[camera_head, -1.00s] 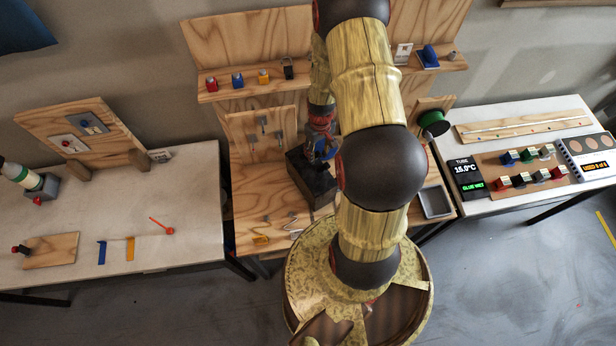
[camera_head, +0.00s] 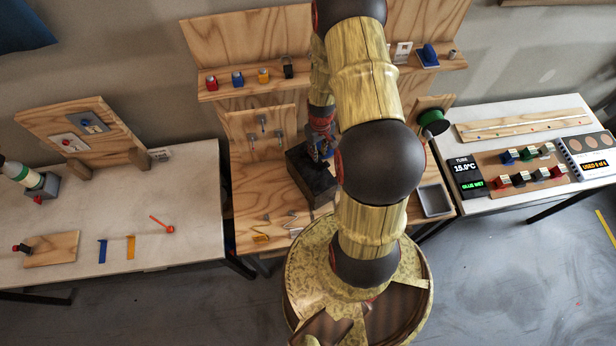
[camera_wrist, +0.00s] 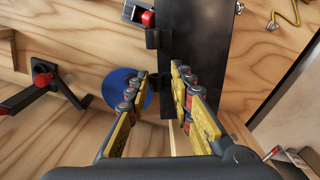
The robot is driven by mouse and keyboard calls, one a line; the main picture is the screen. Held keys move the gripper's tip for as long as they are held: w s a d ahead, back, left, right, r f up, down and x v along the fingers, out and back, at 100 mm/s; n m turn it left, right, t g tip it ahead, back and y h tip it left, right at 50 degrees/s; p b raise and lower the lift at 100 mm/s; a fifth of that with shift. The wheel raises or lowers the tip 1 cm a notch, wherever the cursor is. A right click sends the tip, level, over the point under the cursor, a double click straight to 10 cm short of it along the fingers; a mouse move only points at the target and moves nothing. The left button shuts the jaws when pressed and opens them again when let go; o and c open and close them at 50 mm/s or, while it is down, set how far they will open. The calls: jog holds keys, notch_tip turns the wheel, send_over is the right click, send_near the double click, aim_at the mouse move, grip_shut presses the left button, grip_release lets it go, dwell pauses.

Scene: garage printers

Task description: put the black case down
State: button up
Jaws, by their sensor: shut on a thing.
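The black case (camera_head: 312,182) is a dark box on the middle wooden bench, in front of the upright pegboard. In the wrist view it is a long dark slab (camera_wrist: 198,62) over the wood, with small black brackets on its left edge. My gripper (camera_wrist: 160,84) is shut on the case at its left edge, on a black bracket between the fingers. In the head view my gripper (camera_head: 322,148) is at the case's top end, partly hidden by my arm. I cannot tell whether the case's underside touches the bench.
A blue disc (camera_wrist: 122,90) and a black bracket with a red knob (camera_wrist: 42,80) are left of the case. A grey tray (camera_head: 435,201) and a green spool (camera_head: 434,120) stand to the right. Wire hooks (camera_head: 262,237) lie near the bench's front edge.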

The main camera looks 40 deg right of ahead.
jog(key=shift+s+a+f, duration=0.1)
grip_shut()
dwell(0.6)
jog(key=shift+r, duration=0.6)
notch_tip(320, 180, up, 2)
jog(key=shift+b, duration=0.65)
jog(key=s+a+r+b, duration=0.2)
jog(key=s+a+r, duration=0.7)
jog(key=a+r, duration=0.1)
jog(key=shift+s, duration=0.4)
